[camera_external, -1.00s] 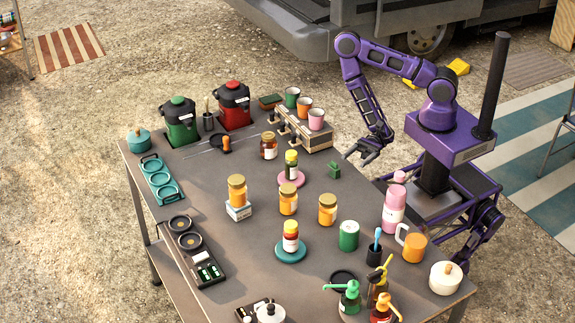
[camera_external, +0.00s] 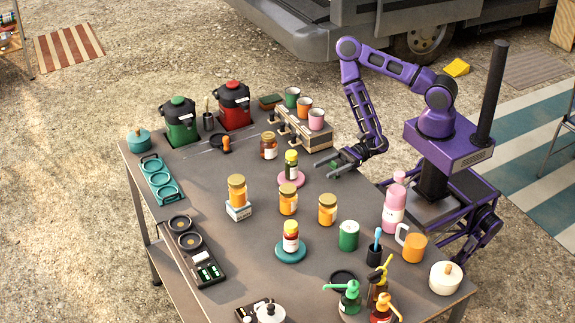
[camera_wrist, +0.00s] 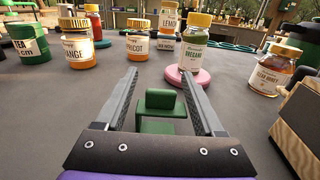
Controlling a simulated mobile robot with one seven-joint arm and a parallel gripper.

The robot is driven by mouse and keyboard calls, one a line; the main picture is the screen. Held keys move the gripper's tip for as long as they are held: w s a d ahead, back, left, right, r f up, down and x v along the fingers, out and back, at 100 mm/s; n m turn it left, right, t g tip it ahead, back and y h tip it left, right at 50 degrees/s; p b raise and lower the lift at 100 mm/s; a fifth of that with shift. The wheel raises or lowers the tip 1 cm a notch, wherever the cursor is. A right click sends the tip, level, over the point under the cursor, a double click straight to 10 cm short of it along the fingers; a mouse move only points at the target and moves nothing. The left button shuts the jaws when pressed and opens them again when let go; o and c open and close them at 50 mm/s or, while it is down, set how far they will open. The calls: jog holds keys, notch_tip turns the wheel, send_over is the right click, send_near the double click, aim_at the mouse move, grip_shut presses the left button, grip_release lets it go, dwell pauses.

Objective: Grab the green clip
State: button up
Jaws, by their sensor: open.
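The green clip (camera_wrist: 160,106) stands on the grey table, between the two fingers of my gripper (camera_wrist: 160,88) in the wrist view. The fingers are open, one on each side of it, with gaps showing. In the external view my gripper (camera_external: 325,169) is low over the table near its right edge, and the clip (camera_external: 335,168) is mostly hidden by it. A bottle on a pink round coaster (camera_wrist: 187,78) stands just beyond the fingertips.
Several jars, such as the apricot jar (camera_wrist: 137,42), stand beyond my gripper. A wooden stand with cups (camera_external: 303,137) is close behind it. The pink bottle (camera_external: 394,208) and green can (camera_external: 348,236) stand nearer the front. Some bare table lies between the jars.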

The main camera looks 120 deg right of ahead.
jog(key=shift+w, duration=0.1)
jog(key=shift+c, duration=0.3)
jog(key=c, duration=0.9)
